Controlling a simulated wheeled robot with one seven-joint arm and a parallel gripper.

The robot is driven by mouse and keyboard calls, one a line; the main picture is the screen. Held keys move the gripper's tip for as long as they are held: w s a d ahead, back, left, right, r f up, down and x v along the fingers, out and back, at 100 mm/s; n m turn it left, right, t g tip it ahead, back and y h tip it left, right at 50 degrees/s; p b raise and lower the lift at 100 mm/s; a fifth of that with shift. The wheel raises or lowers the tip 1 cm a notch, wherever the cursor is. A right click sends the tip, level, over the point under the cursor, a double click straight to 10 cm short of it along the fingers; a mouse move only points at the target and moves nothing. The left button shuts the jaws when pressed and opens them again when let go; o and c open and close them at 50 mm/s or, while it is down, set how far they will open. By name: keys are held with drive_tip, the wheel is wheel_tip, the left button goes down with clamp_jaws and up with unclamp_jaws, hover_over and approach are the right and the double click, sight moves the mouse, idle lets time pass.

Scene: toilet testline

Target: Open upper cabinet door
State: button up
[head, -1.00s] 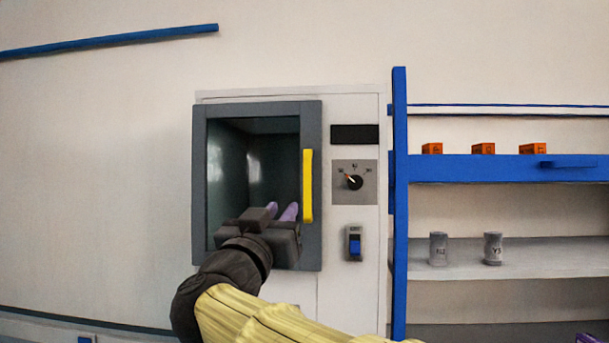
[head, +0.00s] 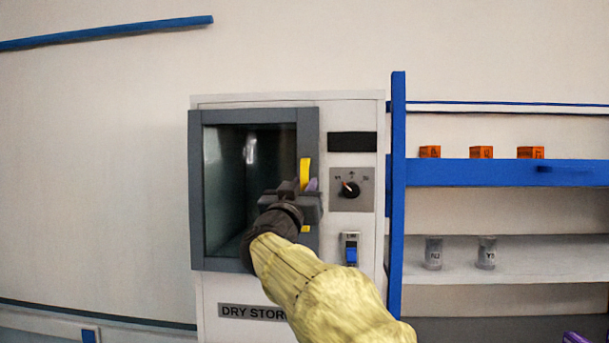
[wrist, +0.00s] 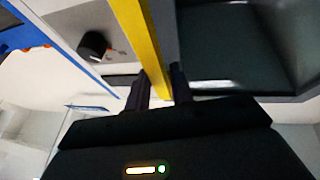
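The upper cabinet door (head: 196,190) has a grey frame around a dark glass window and looks closed. Its upright yellow handle (head: 305,172) is on the right side of the frame, partly hidden by my gripper. My gripper (head: 305,186) is at the handle's middle. In the wrist view the yellow handle (wrist: 142,40) runs down between the two dark fingers of my gripper (wrist: 160,88), one on each side and very close to it. I cannot tell whether the fingers press on it.
Right of the door are a dark display (head: 352,142), a knob (head: 349,189) and a blue switch (head: 351,255). A blue-framed shelf (head: 480,172) with orange boxes and grey containers (head: 433,254) stands further right.

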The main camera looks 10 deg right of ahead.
drive_tip(key=shift+w+d+r, duration=0.25)
drive_tip(key=shift+w+d, duration=0.05)
drive_tip(key=shift+w, duration=0.25)
clamp_jaws()
drive_tip(key=shift+s, duration=0.2)
